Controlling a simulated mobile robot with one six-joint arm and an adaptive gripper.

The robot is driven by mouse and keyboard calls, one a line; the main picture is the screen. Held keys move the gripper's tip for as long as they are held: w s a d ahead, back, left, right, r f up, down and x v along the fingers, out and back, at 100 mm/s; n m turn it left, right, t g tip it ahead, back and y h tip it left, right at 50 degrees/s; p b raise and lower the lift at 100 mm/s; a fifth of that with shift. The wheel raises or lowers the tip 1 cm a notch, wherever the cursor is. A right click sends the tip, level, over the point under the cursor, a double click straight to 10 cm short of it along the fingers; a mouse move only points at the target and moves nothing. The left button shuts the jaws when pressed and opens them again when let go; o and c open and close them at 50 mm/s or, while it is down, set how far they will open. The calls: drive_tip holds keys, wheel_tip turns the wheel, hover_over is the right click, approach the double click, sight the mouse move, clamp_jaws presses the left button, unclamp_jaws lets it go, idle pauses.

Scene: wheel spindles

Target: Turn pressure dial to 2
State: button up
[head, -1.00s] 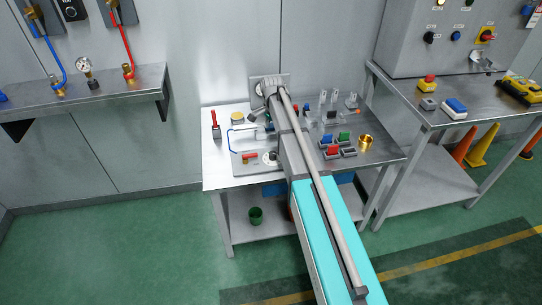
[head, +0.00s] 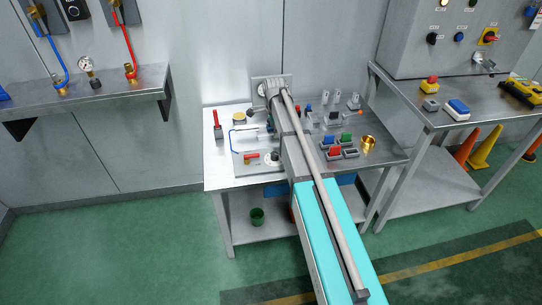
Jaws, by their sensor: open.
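A small round white dial with a dark centre (head: 272,157) sits on the grey panel (head: 245,171) on the table, just left of my arm. It is likely the pressure dial; its marks and setting are too small to read. My arm reaches over the table and bends at its far end, above the back of the panel. My gripper (head: 254,114) shows small and dark to the left of that bend, open, with nothing visible in it. It is apart from the dial in the picture, farther back. My arm hides part of the panel's right side.
A red-handled valve (head: 251,156) and a blue tube (head: 233,142) lie close left of the dial. A red lever (head: 218,131) stands at the table's left. Coloured blocks (head: 334,151) and a brass cup (head: 368,143) are right of my arm. A gauge (head: 86,66) stands on the wall shelf.

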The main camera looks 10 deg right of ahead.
sight(274, 154)
drive_tip(key=shift+f+b, duration=6.75)
drive_tip(key=shift+f, duration=0.1)
